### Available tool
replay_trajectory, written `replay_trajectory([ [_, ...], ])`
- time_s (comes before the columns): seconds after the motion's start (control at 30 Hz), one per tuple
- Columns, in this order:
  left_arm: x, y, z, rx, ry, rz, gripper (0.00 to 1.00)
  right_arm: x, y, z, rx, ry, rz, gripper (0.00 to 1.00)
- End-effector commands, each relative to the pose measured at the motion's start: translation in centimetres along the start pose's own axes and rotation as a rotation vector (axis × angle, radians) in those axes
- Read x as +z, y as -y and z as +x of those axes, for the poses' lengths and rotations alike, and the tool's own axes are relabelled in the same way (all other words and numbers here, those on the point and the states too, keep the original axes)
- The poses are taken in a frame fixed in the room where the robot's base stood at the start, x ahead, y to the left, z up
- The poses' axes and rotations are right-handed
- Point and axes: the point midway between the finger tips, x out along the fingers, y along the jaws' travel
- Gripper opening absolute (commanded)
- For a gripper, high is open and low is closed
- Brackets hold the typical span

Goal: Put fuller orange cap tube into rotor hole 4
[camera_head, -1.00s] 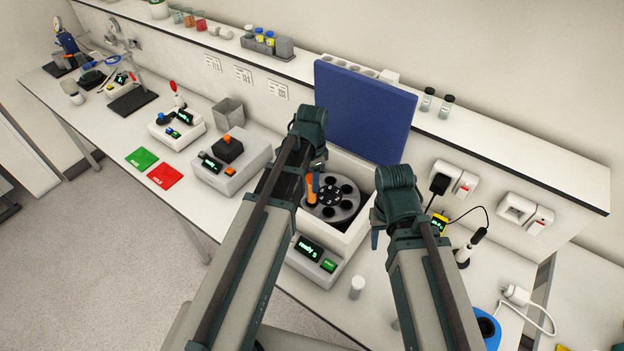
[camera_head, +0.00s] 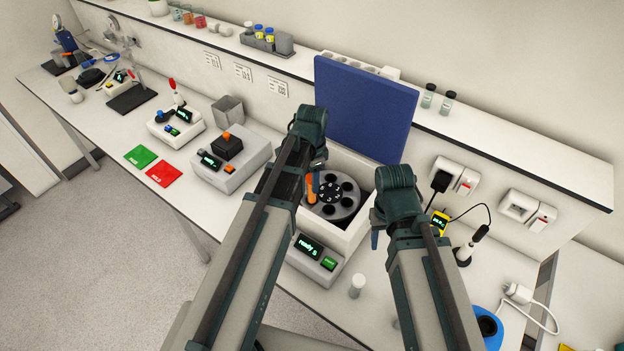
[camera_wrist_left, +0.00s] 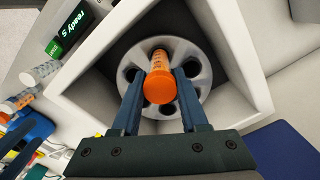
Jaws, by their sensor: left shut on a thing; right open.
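The orange-capped tube (camera_wrist_left: 159,90) is between the fingers of my left gripper (camera_wrist_left: 159,76), which is shut on it. The cap faces the left wrist camera, and the graduated body points toward the rotor (camera_wrist_left: 196,66). In the head view the orange of the tube (camera_head: 311,188) shows at the left side of the rotor (camera_head: 348,209), inside the open centrifuge (camera_head: 341,246). The tube's lower end is hidden, so I cannot tell whether it is in a hole.
The raised blue lid (camera_head: 362,110) stands behind the rotor. The centrifuge walls surround it closely. A pale tube (camera_head: 357,286) stands on the bench in front. A grey device (camera_head: 230,165) is to the left. A yellow meter (camera_head: 439,224) and cables lie to the right.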

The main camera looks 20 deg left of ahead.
Motion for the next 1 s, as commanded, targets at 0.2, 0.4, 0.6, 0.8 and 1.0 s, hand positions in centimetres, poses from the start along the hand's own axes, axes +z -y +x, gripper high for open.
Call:
replay_trajectory([
  [0.2,0.0,0.0,0.6,0.0,0.0,0.0,0.0,0.0,0.1,0.6,0.0,0.0,0.0,0.5],
  [0.4,0.0,0.0,1.0,0.0,0.0,0.0,0.0,-0.1,0.1,1.0,0.0,0.0,0.0,0.5],
  [0.6,0.0,0.0,1.4,0.0,0.0,0.0,0.0,-0.1,0.1,1.4,0.0,0.0,0.0,0.5],
  [0.8,0.0,0.0,1.8,0.0,0.0,0.0,0.0,-0.1,0.2,1.8,0.0,0.0,0.0,0.5],
  [1.0,0.0,0.0,2.2,0.0,0.0,0.0,0.0,-0.1,0.2,2.2,0.0,0.0,0.0,0.5],
])
